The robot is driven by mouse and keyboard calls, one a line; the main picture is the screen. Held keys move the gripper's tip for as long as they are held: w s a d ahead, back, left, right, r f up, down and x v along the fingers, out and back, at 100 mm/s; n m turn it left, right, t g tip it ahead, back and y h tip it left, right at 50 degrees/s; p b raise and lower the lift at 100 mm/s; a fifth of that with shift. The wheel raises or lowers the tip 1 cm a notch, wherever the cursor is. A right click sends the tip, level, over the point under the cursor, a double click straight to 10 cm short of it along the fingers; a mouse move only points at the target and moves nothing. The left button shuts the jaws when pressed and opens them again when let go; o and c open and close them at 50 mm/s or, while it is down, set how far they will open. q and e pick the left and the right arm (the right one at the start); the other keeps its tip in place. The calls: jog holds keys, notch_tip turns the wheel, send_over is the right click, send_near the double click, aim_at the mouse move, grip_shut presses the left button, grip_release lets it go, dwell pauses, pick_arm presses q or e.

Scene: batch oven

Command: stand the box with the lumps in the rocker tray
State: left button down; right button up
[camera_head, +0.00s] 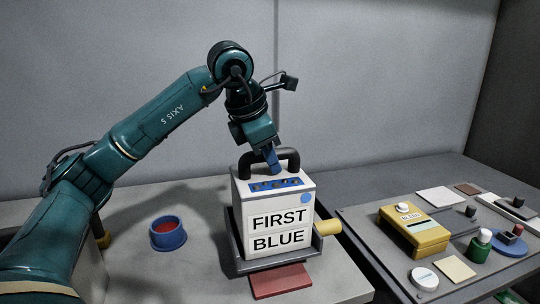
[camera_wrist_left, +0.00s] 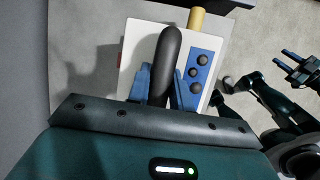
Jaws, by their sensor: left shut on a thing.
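The white box (camera_head: 275,226), labelled FIRST BLUE, has a black arched handle and a blue strip with several dark lumps (camera_head: 275,184) on top. The lumps also show in the left wrist view (camera_wrist_left: 201,73). My left gripper (camera_head: 272,160) is shut on the handle (camera_wrist_left: 168,62) from above. The box stands about upright inside the walls of the grey rocker tray (camera_head: 284,261), which has a yellow knob at its right. The box's bottom is hidden, so I cannot tell if it touches the tray floor. My right gripper (camera_wrist_left: 287,60) shows in the left wrist view, fingers apart, empty.
A red pad (camera_head: 280,281) lies in front of the tray. A blue bowl with red inside (camera_head: 168,234) stands to the left. On the right table are a yellow box (camera_head: 413,235), a green bottle (camera_head: 479,246), a white round tin (camera_head: 424,279) and flat plates.

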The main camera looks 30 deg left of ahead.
pick_arm(q)
jog(key=shift+r, duration=0.15)
pick_arm(e)
jog(key=shift+f, duration=0.1)
pick_arm(q)
jog(key=c, duration=1.3)
grip_release()
jog(key=shift+c, duration=0.2)
jog(key=shift+o, duration=0.9)
jog(key=shift+s+f, duration=0.1)
jog(key=shift+f, duration=0.2)
jog(key=shift+r, duration=0.15)
jog(key=w+r+p+v, duration=0.1)
jog(key=p+v, duration=0.4)
jog(key=v, duration=1.3)
jog(key=w+d+r+p+v, duration=0.1)
jog(key=w+p+v, duration=0.2)
jog(key=v, duration=1.5)
jog(key=shift+w+d+r+p, duration=0.15)
jog(key=shift+d+r+p, duration=0.15)
jog(key=shift+p, duration=1.35)
pick_arm(e)
notch_tip(320, 180, up, 7)
jog(key=d+h, duration=0.1)
jog(key=shift+s+d+g, duration=0.3)
jog(key=shift+s+d, duration=0.05)
jog(key=shift+d, duration=0.05)
